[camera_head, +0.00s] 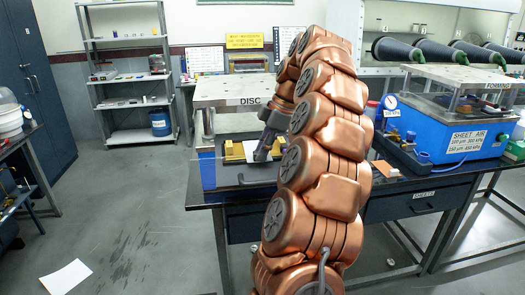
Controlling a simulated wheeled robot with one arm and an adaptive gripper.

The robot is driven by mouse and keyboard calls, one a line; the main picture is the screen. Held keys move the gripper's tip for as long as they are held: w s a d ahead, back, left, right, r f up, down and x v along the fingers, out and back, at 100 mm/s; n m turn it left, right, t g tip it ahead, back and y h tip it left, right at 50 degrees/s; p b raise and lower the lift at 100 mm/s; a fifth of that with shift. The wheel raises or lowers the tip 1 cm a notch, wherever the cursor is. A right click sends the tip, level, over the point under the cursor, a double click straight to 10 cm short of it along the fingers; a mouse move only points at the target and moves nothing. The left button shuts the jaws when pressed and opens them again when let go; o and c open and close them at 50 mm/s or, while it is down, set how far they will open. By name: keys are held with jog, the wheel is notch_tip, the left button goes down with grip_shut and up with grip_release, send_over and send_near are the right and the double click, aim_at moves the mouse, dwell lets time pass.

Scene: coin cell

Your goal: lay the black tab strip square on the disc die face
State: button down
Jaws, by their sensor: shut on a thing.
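The disc press (248,101), marked DISC, stands on the dark bench at the centre, with a pale top plate on posts. Yellow-gold die blocks (234,152) sit under that plate. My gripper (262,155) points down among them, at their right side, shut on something. The held thing is too small to make out; it may be the black tab strip, which I cannot pick out elsewhere. The disc die face is hidden or too small to tell, so I cannot tell whether anything touches it.
My copper arm covers the bench's middle. To the right are a blue sheet-air unit (456,138), a gauge (391,102) and the forming press plate (463,77). Shelves (127,70) stand behind. A paper sheet (65,277) lies on the otherwise open floor at left.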

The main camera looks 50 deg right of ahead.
dwell(0.3)
jog(key=c, duration=1)
grip_release()
jog(key=shift+r+p, duration=3.3)
jog(key=shift+r, duration=0.2)
